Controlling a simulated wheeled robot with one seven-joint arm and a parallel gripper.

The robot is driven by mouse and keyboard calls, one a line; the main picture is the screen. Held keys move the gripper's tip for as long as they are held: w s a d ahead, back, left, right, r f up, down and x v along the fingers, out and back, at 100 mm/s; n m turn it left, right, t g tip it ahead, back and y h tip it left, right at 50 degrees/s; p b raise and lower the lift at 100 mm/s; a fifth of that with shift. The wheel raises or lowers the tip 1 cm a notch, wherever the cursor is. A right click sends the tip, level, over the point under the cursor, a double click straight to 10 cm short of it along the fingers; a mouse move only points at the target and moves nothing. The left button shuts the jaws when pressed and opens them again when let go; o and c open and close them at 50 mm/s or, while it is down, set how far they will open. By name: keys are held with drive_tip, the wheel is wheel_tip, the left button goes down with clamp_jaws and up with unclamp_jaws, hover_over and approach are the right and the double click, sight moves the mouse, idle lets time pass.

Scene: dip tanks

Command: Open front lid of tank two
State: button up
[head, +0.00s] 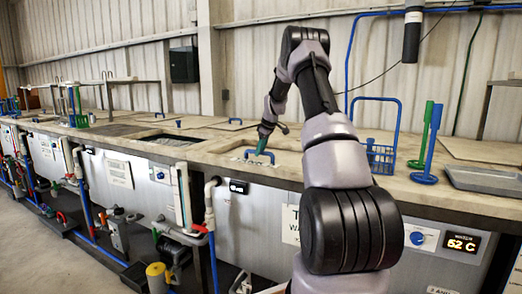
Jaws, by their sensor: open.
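My gripper (263,143) is small in the head view, reaching down to the tank top beyond my arm. Its jaws are open at a blue handle (270,157) on the bench-like tank top. I cannot tell whether they touch the handle. A pale patch around the handle is too small to tell as lid or opening. A white sign (291,225) on the tank front below is partly hidden by my arm, so the tank's number cannot be read. Behind, a flat lid with a blue handle (235,121) lies closed.
A dark open tank (172,140) lies to the left. A blue wire basket (380,157), green and blue upright tools (428,145) and a grey tray (484,179) stand to the right. Pipes and valves (183,195) line the tank fronts.

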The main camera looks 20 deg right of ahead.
clamp_jaws()
idle(1.4)
